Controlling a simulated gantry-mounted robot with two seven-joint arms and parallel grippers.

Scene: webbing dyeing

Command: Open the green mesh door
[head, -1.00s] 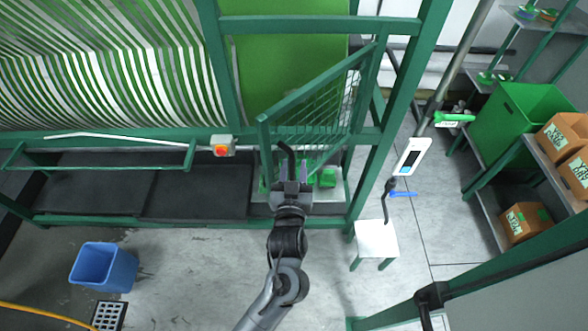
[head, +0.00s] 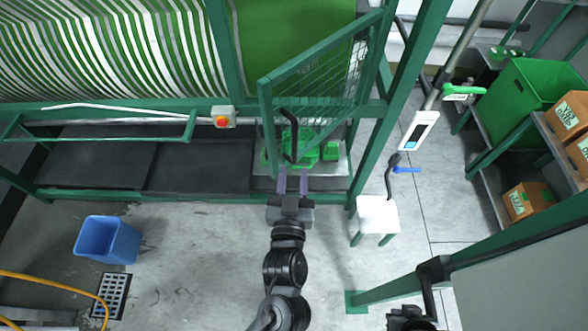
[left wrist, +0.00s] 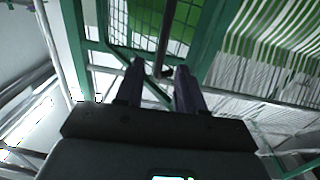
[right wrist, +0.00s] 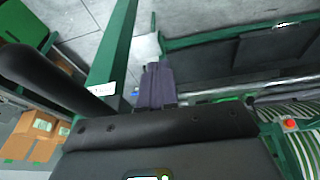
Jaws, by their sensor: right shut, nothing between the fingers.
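The green mesh door (head: 318,95) stands at an angle to the green machine frame, swung outward, in the upper middle of the head view. Its black bar handle (head: 288,135) is on the free-edge side. My left gripper (head: 293,182) is open and empty, below the handle in the head view and apart from it. In the left wrist view, the mesh (left wrist: 183,22) and the dark handle bar (left wrist: 165,42) lie beyond the two parted fingers (left wrist: 158,84). My right gripper (right wrist: 155,85) is shut and empty in the right wrist view, away from the door.
A red button box (head: 223,117) sits on the rail left of the door. A white stool (head: 376,214) stands to the right, a blue bin (head: 106,240) at left. A green post (head: 470,258) crosses the lower right. The floor before the machine is mostly clear.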

